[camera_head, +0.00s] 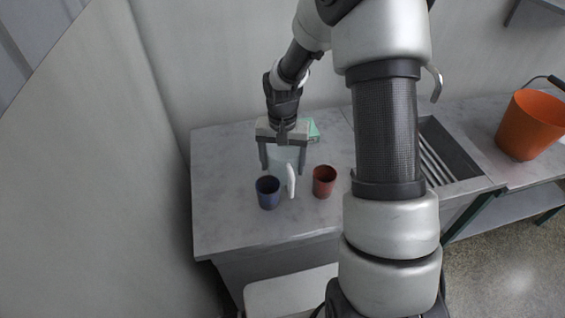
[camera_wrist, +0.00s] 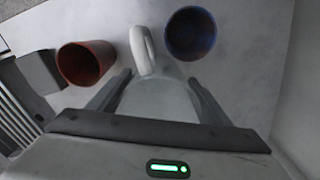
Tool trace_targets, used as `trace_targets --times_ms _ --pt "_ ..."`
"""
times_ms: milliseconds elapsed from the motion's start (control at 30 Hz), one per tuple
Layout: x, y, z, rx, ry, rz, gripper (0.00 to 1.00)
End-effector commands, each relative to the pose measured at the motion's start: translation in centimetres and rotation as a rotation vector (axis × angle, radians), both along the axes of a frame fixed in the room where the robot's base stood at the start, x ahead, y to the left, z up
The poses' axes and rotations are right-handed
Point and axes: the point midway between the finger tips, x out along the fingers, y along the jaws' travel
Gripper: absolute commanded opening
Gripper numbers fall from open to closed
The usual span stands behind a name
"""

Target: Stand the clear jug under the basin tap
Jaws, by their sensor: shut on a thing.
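The clear jug (camera_head: 286,156) stands on the grey counter, between the fingers of my gripper (camera_head: 283,167). Its white handle (camera_head: 291,181) points toward the front of the counter. In the wrist view my gripper (camera_wrist: 158,98) has one finger on each side of the jug (camera_wrist: 158,101), shut on it, and the handle (camera_wrist: 142,51) sticks out beyond the fingers. The basin (camera_head: 447,155) with its slatted floor is to the right, partly hidden by my arm.
A blue cup (camera_head: 268,192) and a red cup (camera_head: 324,181) stand close on either side of the handle. An orange bucket (camera_head: 530,124) stands right of the basin. The counter (camera_head: 222,215) is bare at its left front.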

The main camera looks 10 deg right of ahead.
Motion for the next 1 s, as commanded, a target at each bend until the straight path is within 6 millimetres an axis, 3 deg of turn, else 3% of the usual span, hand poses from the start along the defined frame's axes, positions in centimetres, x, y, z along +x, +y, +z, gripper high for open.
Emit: trace_targets --times_ms 300,333,433,800,1000 --pt "0.0 0.0 -0.4 0.000 -0.001 0.000 0.48" --pt "0.0 0.0 -0.2 0.000 -0.001 0.000 0.77" --pt "0.0 0.0 -0.2 0.000 0.000 0.000 0.91" --pt "0.0 0.0 0.5 -0.001 -0.002 0.000 0.91" --pt "0.1 0.0 3.9 -0.001 -0.006 0.000 0.91"
